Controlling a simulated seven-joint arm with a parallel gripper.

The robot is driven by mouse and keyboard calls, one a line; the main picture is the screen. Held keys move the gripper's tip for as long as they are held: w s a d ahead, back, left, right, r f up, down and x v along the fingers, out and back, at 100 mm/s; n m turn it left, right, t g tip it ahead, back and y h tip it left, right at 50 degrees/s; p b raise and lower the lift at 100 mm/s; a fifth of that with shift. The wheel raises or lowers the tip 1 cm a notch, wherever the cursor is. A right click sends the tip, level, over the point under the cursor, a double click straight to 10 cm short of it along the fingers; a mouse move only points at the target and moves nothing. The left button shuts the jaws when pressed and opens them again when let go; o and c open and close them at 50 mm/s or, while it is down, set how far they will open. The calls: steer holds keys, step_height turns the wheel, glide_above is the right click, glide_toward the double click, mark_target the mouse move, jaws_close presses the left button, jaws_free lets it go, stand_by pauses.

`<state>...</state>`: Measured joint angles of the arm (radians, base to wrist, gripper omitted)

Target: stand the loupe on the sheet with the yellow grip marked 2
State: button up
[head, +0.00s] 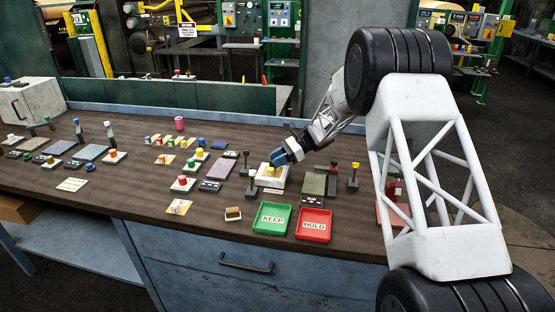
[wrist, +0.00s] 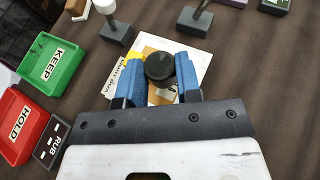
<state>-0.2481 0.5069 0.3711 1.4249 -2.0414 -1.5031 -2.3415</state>
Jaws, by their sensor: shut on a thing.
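My gripper (head: 282,158) is low over the right middle of the bench, its blue fingers pointing down. In the wrist view its fingers close on the sides of a round black-topped thing (wrist: 159,66), which looks like the loupe. Below it lies a white sheet (wrist: 201,58) with a yellow part (wrist: 133,57) beside the left finger. The head view shows this white piece (head: 264,182) with yellow on it under the fingers. I cannot read a 2 on it. Whether the loupe's foot touches the sheet is hidden.
A green KEEP tray (head: 272,217) and a red HOLD tray (head: 314,224) stand in front. A dark knobbed stamp (head: 252,187) is close on the left, a grey-green pad (head: 313,184) on the right. Several small sheets and knobbed blocks fill the left. Bare wood shows near the front left.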

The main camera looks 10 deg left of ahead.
steer(key=shift+f, duration=0.6)
stand_by(0.4)
steer(key=o, duration=1)
steer(key=shift+r, duration=0.1)
step_height(320, 180, up, 8)
steer(key=shift+w+d+r+m+t+y, duration=0.9)
steer(key=shift+w+d+r+m+t, duration=0.8)
steer(key=shift+d+m+t, duration=1.55)
steer(key=d+r+m+t+h, duration=0.2)
steer(key=d+m+t, duration=0.3)
steer(key=d, duration=0.4)
steer(key=w+d+r+m+t+h, duration=0.1)
steer(key=d+m+t+h, duration=0.3)
steer(key=d, duration=0.5)
steer(key=shift+w+d+r+m+t+h, duration=0.2)
steer(key=shift+d+r+m+t+h, duration=0.15)
steer(key=shift+m+t, duration=0.95)
